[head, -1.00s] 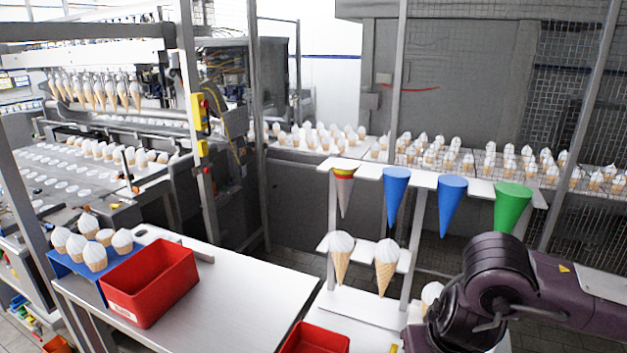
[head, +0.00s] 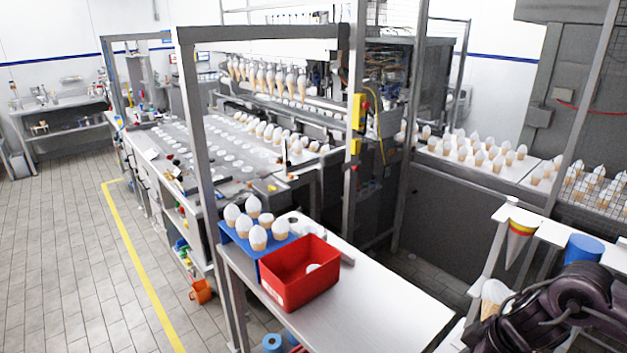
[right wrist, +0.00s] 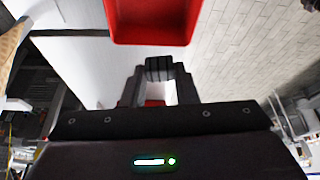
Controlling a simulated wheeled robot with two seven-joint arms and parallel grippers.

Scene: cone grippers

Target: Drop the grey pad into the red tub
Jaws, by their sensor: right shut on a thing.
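The red tub (head: 287,290) stands on the white table in the head view, with a small pale thing inside that I cannot identify. A red tub (right wrist: 152,33) also shows at the top of the right wrist view, beyond the fingertips. My right gripper (right wrist: 159,78) is shut on a dark grey block (right wrist: 159,66), which looks like the grey pad. It is held at the fingertips, apart from the tub in that picture. My right arm comes in at the lower right of the head view, but its gripper is out of that frame. My left gripper is not in view.
The white table (head: 385,295) has free room right of the tub. A blue tray (head: 262,246) of white-topped cones stands directly behind left of the tub. A frame post (head: 205,180) rises at the table's left. A cone rack (head: 530,228) stands at right.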

